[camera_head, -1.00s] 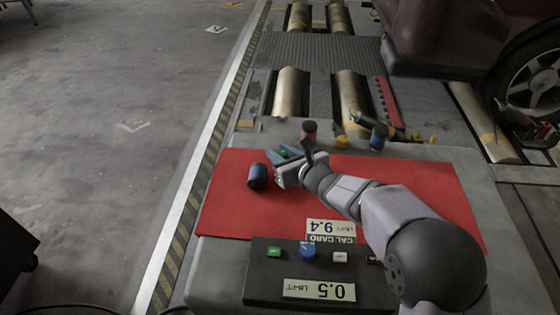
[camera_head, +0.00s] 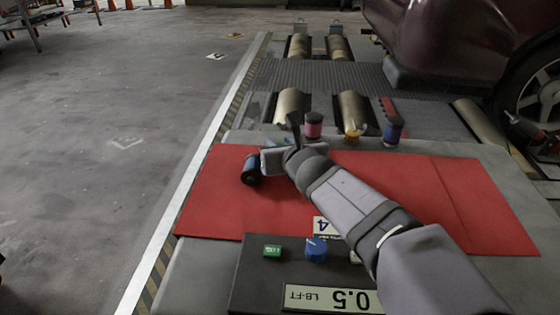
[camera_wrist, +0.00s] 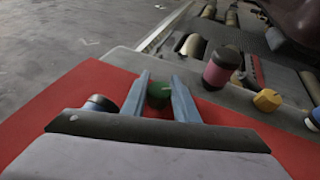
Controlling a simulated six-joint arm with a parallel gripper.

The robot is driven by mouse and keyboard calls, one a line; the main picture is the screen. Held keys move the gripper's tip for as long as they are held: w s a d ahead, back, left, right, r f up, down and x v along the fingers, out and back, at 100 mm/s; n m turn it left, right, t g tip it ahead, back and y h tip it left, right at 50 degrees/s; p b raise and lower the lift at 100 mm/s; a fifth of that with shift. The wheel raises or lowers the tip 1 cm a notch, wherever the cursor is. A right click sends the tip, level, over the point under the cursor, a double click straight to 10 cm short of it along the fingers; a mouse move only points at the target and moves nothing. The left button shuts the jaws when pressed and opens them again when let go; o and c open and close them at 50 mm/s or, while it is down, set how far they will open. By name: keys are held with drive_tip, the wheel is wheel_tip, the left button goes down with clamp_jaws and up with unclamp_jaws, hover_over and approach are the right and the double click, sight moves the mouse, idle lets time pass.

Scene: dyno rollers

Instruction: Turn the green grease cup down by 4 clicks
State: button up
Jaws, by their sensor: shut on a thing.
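The green grease cup (camera_wrist: 158,92) sits between the two blue fingers of my gripper (camera_wrist: 161,82) in the wrist view. The fingers are shut on it, one on each side, and cover parts of it. In the head view my gripper (camera_head: 274,146) is over the back left of the red mat (camera_head: 215,190), and its own body hides the green cup there. How far the cup is turned cannot be read.
A dark blue and black cylinder (camera_head: 251,172) is just left of my gripper. Pink (camera_head: 313,126), yellow (camera_head: 353,136) and blue (camera_head: 393,131) capped pieces stand behind the mat. In front, a box's display (camera_head: 333,299) reads 0.5 LB-FT beside a green button (camera_head: 272,251) and blue knob (camera_head: 316,249).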

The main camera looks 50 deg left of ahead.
drive_tip(key=shift+s+d+f+b, duration=0.1)
drive_tip(key=shift+d+f+b, duration=0.05)
drive_tip(key=shift+b, duration=0.95)
drive_tip(key=o, duration=1.1)
drive_tip(key=shift+c, duration=0.2)
drive_tip(key=shift+p+v, duration=0.35)
drive_tip(key=shift+v, duration=3.35)
drive_tip(key=shift+s, duration=0.15)
